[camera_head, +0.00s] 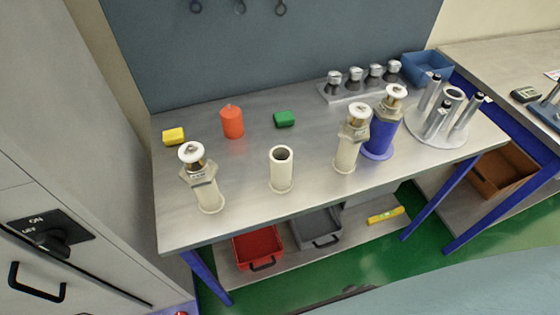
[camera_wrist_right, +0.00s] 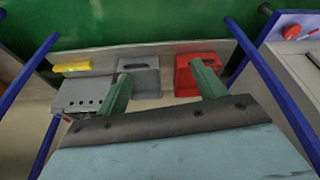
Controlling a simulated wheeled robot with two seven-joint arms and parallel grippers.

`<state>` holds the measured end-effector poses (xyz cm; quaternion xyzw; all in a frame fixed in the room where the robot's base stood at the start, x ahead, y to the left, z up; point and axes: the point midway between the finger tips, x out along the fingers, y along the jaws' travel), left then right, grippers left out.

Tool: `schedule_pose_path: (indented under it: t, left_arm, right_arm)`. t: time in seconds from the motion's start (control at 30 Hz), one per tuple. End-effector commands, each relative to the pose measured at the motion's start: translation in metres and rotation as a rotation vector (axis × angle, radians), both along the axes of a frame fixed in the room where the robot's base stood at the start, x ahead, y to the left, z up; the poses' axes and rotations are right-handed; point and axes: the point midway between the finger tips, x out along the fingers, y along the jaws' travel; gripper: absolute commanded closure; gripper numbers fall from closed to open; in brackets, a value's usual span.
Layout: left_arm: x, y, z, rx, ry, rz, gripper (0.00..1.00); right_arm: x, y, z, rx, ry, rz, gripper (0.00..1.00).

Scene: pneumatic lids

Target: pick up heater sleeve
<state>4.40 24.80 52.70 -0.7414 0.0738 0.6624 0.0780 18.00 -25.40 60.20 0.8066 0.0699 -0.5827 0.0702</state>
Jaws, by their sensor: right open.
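No label marks the heater sleeve. The hollow cream sleeve (camera_head: 281,172) stands upright on the metal workbench (camera_head: 240,205), open at the top and with a flange at its foot. Two similar cream bodies with metal and white lids stand to its left (camera_head: 208,194) and right (camera_head: 346,156). A blue sleeve (camera_head: 380,137) with a lidded metal part in its top stands behind the right one. In the right wrist view my right gripper (camera_wrist_right: 160,72) is open and empty, with green fingers apart, facing the bins under the bench. My left gripper is not in view.
An orange canister (camera_head: 232,122), yellow block (camera_head: 174,136) and green block (camera_head: 284,119) stand farther back. A rack of lids (camera_head: 353,93), a round stand with rods (camera_head: 439,130) and a blue bin (camera_head: 428,67) are right. Red (camera_head: 258,246) and grey (camera_head: 318,226) bins sit below.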

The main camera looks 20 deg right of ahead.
Motion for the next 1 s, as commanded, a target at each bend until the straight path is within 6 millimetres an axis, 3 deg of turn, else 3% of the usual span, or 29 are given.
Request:
schedule_pose_path:
  t: [0.03,0.2,0.4,0.53,0.6,0.7,0.83,0.9,1.0]
  left_arm:
    - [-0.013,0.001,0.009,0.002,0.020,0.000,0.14]
    - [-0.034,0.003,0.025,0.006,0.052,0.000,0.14]
    - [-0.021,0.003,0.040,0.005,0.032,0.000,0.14]
    - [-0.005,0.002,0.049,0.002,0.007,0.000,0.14]
    - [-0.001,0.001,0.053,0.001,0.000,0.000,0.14]
    - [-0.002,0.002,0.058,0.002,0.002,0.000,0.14]
    - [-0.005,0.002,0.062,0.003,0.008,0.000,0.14]
    - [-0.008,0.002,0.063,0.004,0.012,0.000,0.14]
    - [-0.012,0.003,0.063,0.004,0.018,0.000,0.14]
  right_arm:
    - [0.023,0.001,0.032,0.010,-0.045,0.006,0.31]
    - [0.081,0.012,0.125,0.048,-0.164,0.034,0.31]
    - [0.117,0.029,0.227,0.093,-0.275,0.085,0.31]
    - [0.128,0.039,0.281,0.117,-0.338,0.122,0.31]
    - [0.151,0.042,0.319,0.161,-0.471,0.174,0.31]
    - [0.168,0.051,0.365,0.222,-0.611,0.230,0.31]
    - [0.180,0.061,0.412,0.289,-0.743,0.280,0.31]
    - [0.183,0.064,0.426,0.311,-0.783,0.295,0.31]
    - [0.191,0.070,0.431,0.325,-0.808,0.301,0.31]
